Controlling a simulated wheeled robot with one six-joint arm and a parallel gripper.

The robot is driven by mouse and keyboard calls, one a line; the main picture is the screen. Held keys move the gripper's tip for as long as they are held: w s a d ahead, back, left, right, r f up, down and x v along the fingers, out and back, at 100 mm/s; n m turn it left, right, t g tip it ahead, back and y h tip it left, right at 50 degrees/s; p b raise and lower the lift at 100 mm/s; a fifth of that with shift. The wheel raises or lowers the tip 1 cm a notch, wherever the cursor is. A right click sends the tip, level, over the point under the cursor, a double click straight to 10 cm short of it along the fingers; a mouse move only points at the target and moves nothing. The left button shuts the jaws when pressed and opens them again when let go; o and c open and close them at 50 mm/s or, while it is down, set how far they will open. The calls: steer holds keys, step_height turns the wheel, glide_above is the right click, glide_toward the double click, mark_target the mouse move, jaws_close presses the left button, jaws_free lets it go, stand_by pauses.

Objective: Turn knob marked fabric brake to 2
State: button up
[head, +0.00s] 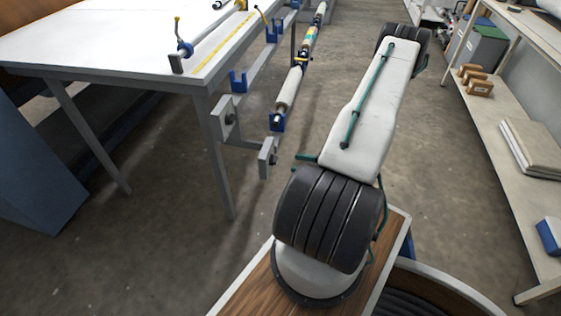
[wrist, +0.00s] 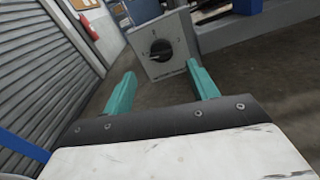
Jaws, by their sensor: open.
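In the wrist view a black round knob (wrist: 160,50) sits on a pale square plate (wrist: 181,68). A light pointer mark shows on the knob, and small dark marks stand around it. The lettering below the knob is too small to read, so I cannot tell whether it is the fabric brake. My gripper (wrist: 157,86) is open, with its two teal fingers apart and nothing between them. The plate lies beyond the fingertips, and the knob appears between and above them in the picture.
In the head view a white-topped table (head: 110,45) stands at the left, with a roller (head: 289,90) on blue brackets along its side. A shelf (head: 500,120) with boxes stands at the right. Grey floor lies between. A ribbed shutter (wrist: 45,80) is at the wrist view's left.

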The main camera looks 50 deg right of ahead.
mark_target(274, 160)
steer(key=x, duration=0.7)
steer(key=shift+w+f, duration=0.2)
steer(key=shift+w, duration=0.05)
steer(key=shift+a, duration=0.1)
steer(key=c, duration=1)
